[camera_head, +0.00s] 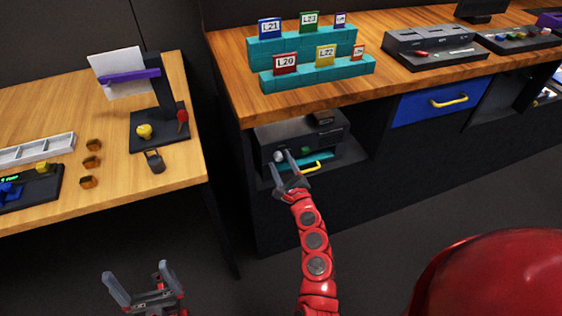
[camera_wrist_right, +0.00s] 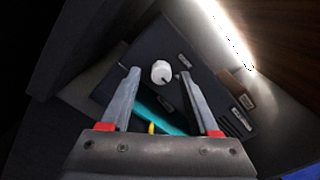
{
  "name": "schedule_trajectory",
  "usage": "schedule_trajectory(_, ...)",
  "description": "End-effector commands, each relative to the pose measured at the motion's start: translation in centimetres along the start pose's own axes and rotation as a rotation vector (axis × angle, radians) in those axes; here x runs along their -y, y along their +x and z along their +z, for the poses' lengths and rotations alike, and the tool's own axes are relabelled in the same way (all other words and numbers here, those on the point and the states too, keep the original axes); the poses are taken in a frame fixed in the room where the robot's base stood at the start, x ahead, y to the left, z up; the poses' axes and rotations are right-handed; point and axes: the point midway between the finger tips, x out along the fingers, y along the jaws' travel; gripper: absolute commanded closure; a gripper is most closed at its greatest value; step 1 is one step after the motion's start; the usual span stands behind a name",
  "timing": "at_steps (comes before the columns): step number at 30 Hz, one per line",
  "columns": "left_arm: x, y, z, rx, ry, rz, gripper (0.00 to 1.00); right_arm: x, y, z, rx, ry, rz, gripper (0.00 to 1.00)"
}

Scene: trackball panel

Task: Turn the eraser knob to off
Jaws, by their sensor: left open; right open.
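The white round knob (camera_wrist_right: 161,72) sits on the face of a dark box (camera_head: 297,130) in the open shelf under the right-hand desk. The knob also shows in the head view (camera_head: 279,155). My right gripper (camera_wrist_right: 155,92) is open, its two fingers spread to either side of the knob in the picture, with nothing between them. In the head view it reaches up to the front of the box. I cannot tell whether its fingers touch anything. The knob's setting and the small labels are too small to read. My left gripper (camera_head: 143,285) is open and empty, low at the left.
A teal strip and a yellow handle (camera_head: 312,168) are below the knob. The wooden desk (camera_head: 225,82) overhangs the shelf. A blue drawer (camera_head: 440,101) is to the right. The left table (camera_head: 110,185) holds trays and small parts. The floor between is clear.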

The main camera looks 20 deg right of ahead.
Motion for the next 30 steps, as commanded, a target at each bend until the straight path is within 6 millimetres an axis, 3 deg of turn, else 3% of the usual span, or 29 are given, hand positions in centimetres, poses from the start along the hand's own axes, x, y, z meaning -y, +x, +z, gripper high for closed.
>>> schedule_trajectory(11, 0.0, 0.0, 0.0, 0.0, 0.0, 0.0, 0.0, 0.12, 0.57, 0.06, 0.001, -0.001, -0.002, 0.39)
schedule_trajectory(21, 0.0, 0.0, 0.0, 0.0, 0.0, 0.0, 0.0, 0.11, 0.55, 0.06, 0.001, 0.0, -0.002, 1.0)
schedule_trajectory(30, 0.0, -0.06, 0.01, 0.0, 0.0, 0.0, 0.0, 0.08, 0.54, 0.04, 0.001, -0.007, -0.002, 1.0)
